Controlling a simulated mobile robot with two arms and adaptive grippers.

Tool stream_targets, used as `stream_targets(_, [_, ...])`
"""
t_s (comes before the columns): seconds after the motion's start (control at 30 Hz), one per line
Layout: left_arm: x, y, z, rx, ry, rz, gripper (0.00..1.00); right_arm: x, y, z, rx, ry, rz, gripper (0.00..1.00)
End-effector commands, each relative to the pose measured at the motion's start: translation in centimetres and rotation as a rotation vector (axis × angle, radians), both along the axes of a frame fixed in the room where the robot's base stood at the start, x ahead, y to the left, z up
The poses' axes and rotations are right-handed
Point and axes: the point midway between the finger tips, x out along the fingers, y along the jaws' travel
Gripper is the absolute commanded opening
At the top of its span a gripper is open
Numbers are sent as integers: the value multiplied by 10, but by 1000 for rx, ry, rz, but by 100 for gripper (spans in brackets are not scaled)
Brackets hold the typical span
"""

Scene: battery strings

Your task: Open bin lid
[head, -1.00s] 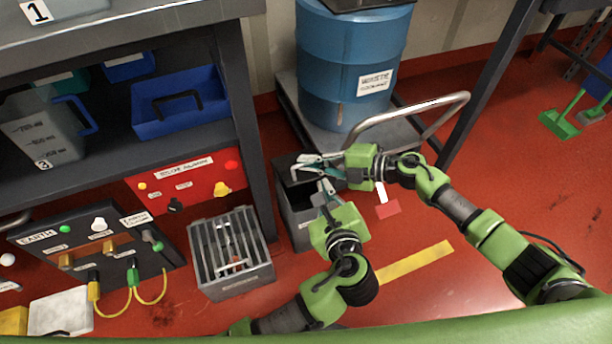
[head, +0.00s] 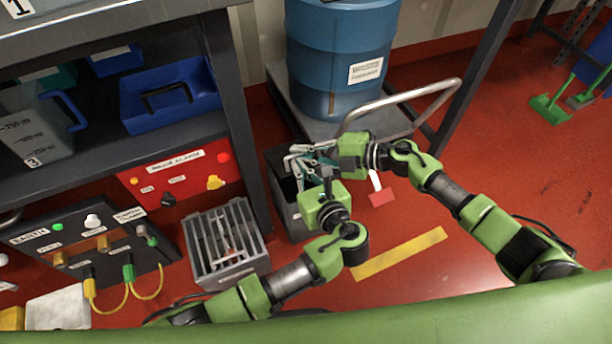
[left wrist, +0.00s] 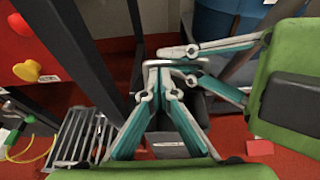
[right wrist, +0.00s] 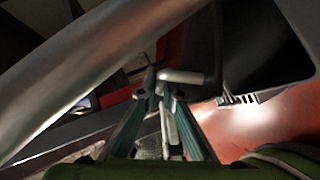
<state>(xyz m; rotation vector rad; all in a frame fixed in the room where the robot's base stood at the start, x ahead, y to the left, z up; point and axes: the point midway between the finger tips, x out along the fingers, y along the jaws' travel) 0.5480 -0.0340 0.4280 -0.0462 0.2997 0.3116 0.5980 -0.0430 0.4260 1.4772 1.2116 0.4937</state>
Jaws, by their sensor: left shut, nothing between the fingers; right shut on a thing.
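The dark grey bin (head: 291,220) stands on the floor between the shelf leg and the trolley in the head view. Its black lid (head: 276,165) is partly hidden by my grippers, and its angle is hard to tell. My right gripper (head: 292,160) reaches in from the right and is shut at the lid; the held part is mostly hidden. It also shows in the right wrist view (right wrist: 165,78). My left gripper (head: 325,174) is shut and empty, close beside the right one. In the left wrist view its fingertips (left wrist: 165,66) are just below the right gripper's fingers.
A blue waste drum (head: 340,60) stands on a trolley with a metal handle (head: 420,95) behind my right arm. A grey slatted crate (head: 222,245) sits left of the bin. The shelf leg (head: 245,130) is close by. Red floor lies open at right.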

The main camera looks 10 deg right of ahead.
Motion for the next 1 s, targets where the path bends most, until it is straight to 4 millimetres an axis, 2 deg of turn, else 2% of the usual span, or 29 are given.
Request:
stream_targets(0.43, [6, 3, -2, -1, 1, 0, 0, 1, -1, 1, 1, -1, -2, 0])
stream_targets(0.63, [20, 7, 12, -3, -1, 1, 0, 1, -1, 1, 1, 0, 0, 0])
stream_targets(0.87, [23, 8, 14, 0, -4, 2, 0, -2, -1, -2, -2, 5, 4, 0])
stream_targets(0.93, [23, 9, 14, 0, -5, 2, 0, -3, -1, -3, -3, 6, 5, 14])
stream_targets(1.0, [23, 9, 15, 0, -6, 3, 0, -3, -1, -3, -4, 6, 5, 14])
